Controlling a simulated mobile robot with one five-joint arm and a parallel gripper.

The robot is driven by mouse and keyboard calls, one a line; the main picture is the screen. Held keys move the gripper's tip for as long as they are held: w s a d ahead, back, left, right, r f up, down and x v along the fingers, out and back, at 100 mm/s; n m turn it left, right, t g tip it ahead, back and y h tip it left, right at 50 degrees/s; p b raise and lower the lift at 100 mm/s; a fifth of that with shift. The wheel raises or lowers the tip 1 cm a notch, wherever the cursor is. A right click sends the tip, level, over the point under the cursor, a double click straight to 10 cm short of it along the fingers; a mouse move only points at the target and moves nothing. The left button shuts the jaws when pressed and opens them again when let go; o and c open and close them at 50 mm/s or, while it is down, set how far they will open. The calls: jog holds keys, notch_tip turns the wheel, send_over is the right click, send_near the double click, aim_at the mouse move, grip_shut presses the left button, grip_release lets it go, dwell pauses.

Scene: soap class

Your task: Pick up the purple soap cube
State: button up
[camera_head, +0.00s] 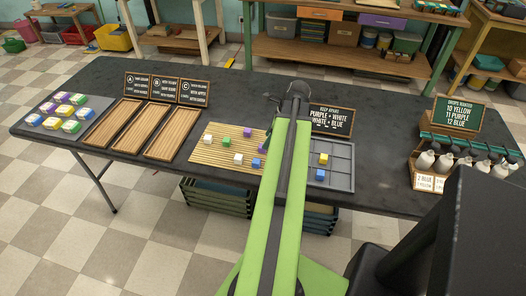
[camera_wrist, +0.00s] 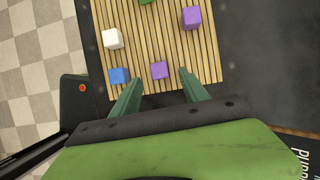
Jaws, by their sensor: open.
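In the wrist view, one purple soap cube (camera_wrist: 159,70) lies on the slatted wooden mat, between and slightly ahead of my fingertips. My gripper (camera_wrist: 161,76) is open, with one green finger to each side of this cube; I cannot tell its height above the mat. A second purple cube (camera_wrist: 192,17) lies farther up and to the right. In the head view, a purple cube (camera_head: 247,132) shows near the mat's far edge. My arm hides part of the mat there, and I cannot make out my fingers.
A blue cube (camera_wrist: 118,75) and a white cube (camera_wrist: 112,39) lie left of the nearer purple cube. A green cube (camera_head: 227,142) is also on the slatted mat (camera_head: 205,158). A grey compartment tray (camera_head: 341,178) stands right of my arm. Wooden trays (camera_head: 113,124) stand left; pump bottles (camera_head: 425,160) stand right.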

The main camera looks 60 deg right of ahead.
jog(key=b+x, duration=0.4)
jog(key=x, duration=0.1)
jog(key=shift+f, duration=0.1)
jog(key=shift+s, duration=0.1)
grip_shut()
